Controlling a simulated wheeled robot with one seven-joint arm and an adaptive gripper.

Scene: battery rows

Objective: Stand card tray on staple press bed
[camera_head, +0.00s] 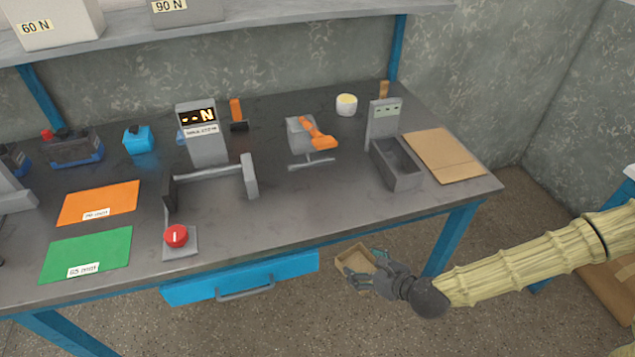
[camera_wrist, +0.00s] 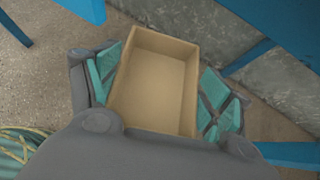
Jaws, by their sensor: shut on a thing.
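A tan, open-topped card tray (camera_wrist: 152,82) is held between the teal-padded fingers of my gripper (camera_wrist: 160,90), with its empty inside facing the wrist camera. In the head view the card tray (camera_head: 350,259) is partly hidden by my gripper (camera_head: 368,268), which is off the bench's front edge, above the floor. A grey device with an orange lever (camera_head: 318,133), which looks like the staple press, stands mid-bench. A low grey bar (camera_head: 312,163) lies in front of it; I cannot tell for sure if this is its bed. Nothing rests on the bar.
A grey machine with an open trough (camera_head: 398,165) and a flat tan board (camera_head: 443,155) are at the bench's right end. A grey post with a lit display (camera_head: 197,117), a red button (camera_head: 176,236) and orange and green mats (camera_head: 98,203) are further left. A blue drawer (camera_head: 240,278) hangs below.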

